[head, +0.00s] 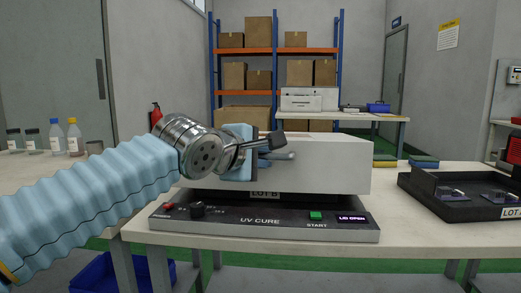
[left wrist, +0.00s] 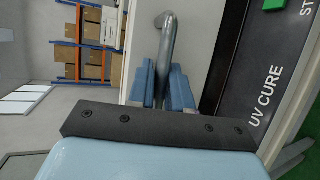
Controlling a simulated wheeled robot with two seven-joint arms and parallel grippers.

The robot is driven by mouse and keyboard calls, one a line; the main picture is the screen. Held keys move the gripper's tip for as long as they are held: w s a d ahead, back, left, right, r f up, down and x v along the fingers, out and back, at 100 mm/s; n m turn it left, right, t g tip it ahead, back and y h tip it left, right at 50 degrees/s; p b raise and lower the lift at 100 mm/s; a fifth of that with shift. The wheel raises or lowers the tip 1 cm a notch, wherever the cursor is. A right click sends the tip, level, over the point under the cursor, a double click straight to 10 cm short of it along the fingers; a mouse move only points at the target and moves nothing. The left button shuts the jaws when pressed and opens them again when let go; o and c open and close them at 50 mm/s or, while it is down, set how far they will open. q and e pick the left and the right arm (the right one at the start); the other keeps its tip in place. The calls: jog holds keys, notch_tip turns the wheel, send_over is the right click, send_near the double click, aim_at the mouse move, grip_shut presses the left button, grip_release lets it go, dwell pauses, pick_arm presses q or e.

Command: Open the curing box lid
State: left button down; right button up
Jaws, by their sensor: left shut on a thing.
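The UV curing box has a light grey lid (head: 325,163) above a black base with a control panel (head: 265,222). A dark gap with a LOT B label (head: 264,195) shows between lid and base, so the lid looks raised at the front. The small display (head: 353,219) seems to read LID OPEN. My left gripper (head: 268,147) is at the front of the lid, shut on its grey handle (head: 280,156). In the left wrist view the handle (left wrist: 167,40) runs between the blue fingers (left wrist: 163,90). My right gripper is not in view.
A black tray (head: 430,207) labelled LOT with small parts stands to the right on the table. Bottles (head: 73,138) stand at the left. A green START button (head: 315,215) is on the panel. A shelf rack (head: 275,50) with cartons stands behind.

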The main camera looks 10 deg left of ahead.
pick_arm(q)
jog(key=shift+g, duration=0.6)
jog(key=w+r+p, duration=0.1)
jog(key=r+p, duration=0.2)
jog(key=w+r+p, duration=0.1)
jog(key=r+p, duration=0.2)
jog(key=w+r+p, duration=0.2)
jog(key=r+p, duration=0.1)
jog(key=p, duration=0.1)
jog(key=w+r+p, duration=0.4)
jog(key=w+r, duration=0.2)
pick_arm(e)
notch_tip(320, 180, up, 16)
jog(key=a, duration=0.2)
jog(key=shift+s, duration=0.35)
pick_arm(q)
jog(key=shift+w, duration=0.1)
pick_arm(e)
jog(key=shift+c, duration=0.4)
